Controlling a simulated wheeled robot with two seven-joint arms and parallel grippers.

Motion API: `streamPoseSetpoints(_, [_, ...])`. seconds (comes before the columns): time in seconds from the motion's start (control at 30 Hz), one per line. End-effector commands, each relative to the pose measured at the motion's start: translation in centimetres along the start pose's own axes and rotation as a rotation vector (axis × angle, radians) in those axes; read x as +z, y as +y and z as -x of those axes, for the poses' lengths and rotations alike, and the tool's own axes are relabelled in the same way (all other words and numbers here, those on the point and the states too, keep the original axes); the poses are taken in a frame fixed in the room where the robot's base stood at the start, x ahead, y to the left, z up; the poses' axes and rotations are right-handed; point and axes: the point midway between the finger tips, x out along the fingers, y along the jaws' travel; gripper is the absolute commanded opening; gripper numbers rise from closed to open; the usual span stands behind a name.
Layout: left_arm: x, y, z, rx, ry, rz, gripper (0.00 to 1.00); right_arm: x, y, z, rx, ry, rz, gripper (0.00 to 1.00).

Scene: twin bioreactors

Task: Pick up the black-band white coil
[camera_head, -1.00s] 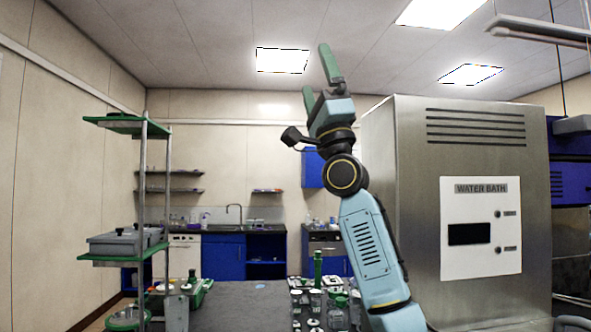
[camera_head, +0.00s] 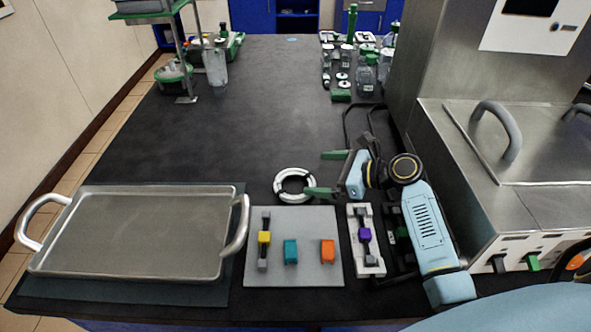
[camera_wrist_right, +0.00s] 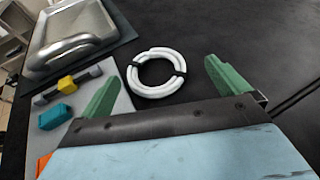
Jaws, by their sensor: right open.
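The white coil with black bands (camera_head: 280,192) lies flat on the dark bench, just behind the grey board. It also shows in the right wrist view (camera_wrist_right: 137,83), lying ahead of the fingertips and roughly between them. My right gripper (camera_head: 328,173) has its green fingers spread apart and empty, to the right of the coil; the nearer finger's tip looks close to the coil's right edge, but I cannot tell whether it touches. In the right wrist view my gripper (camera_wrist_right: 160,85) is also open. My left gripper is not in view.
A metal tray (camera_head: 140,192) with two handles lies at left. The grey board (camera_head: 265,276) holds yellow, teal and orange blocks. A white holder (camera_head: 356,240) with a purple block is beside it. The water bath (camera_head: 470,150) stands at right. Bottles (camera_head: 365,78) stand behind. The bench's middle is clear.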

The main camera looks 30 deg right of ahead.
Motion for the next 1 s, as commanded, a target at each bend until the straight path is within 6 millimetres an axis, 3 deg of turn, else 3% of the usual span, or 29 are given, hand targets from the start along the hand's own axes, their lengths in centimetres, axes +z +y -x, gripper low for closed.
streamPoseSetpoints(0.17, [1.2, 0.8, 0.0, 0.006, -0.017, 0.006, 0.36, -1.5, 1.1, -0.4, 0.027, 0.023, -0.065, 1.0])
streamPoseSetpoints(0.63, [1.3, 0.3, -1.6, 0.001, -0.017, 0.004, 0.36, -2.4, 1.4, -6.4, 0.026, 0.023, -0.061, 1.0])
streamPoseSetpoints(0.93, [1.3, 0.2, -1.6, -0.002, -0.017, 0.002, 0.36, -2.3, 1.4, -6.9, 0.024, 0.024, -0.06, 1.0])
streamPoseSetpoints(1.0, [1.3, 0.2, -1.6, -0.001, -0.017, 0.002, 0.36, -2.3, 1.4, -6.9, 0.024, 0.024, -0.059, 0.92])
